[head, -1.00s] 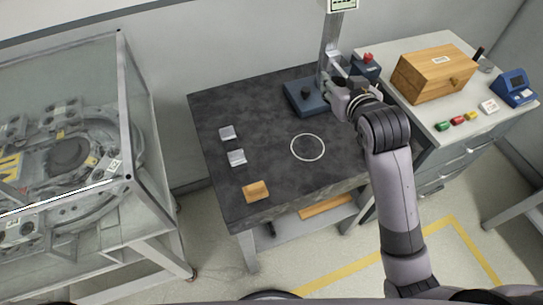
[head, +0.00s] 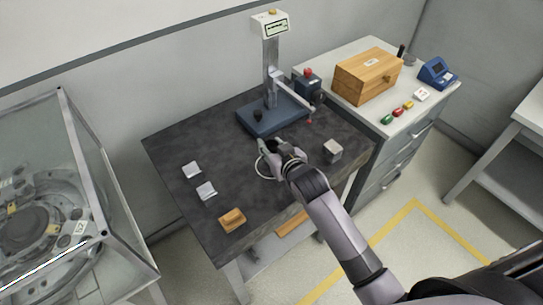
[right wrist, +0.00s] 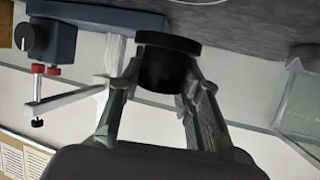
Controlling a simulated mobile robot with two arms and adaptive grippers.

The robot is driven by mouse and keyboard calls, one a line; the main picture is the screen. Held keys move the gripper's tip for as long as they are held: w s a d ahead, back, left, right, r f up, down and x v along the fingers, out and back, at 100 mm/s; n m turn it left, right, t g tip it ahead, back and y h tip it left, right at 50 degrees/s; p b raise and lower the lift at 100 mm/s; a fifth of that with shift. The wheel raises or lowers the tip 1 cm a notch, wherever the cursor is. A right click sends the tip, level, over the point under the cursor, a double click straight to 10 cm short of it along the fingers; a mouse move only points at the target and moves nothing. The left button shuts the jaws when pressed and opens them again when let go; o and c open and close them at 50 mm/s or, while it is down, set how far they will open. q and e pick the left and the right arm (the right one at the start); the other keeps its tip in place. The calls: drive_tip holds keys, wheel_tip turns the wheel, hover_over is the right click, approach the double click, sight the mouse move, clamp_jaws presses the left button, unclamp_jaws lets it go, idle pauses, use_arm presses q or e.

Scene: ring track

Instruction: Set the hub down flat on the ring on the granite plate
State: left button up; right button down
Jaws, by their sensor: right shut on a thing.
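My right gripper (head: 270,148) is over the granite plate (head: 225,150), at the white ring (head: 259,171) drawn on it, and hides part of the ring. In the right wrist view the gripper (right wrist: 160,75) is shut on the hub (right wrist: 168,43), a black cylinder with a wider flange. The flange faces the granite surface, which fills the top of that view. I cannot tell whether the flange touches the plate. In the head view the hub is mostly hidden by the gripper. My left gripper is not in view.
A blue-based gauge stand (head: 271,117) stands behind the ring. A metal cube (head: 333,151) lies to the right. Two silver blocks (head: 206,190) and a wooden block (head: 232,219) lie to the left. A side cabinet holds a wooden box (head: 367,76). A glass case (head: 50,190) stands at far left.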

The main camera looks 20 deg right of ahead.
drive_tip(key=shift+f, duration=2.35)
drive_tip(key=shift+f, duration=0.1)
drive_tip(key=c, duration=1.1)
unclamp_jaws()
drive_tip(key=shift+f, duration=0.1)
drive_tip(key=b+v, duration=0.1)
drive_tip(key=v, duration=1.1)
drive_tip(key=shift+d, duration=0.1)
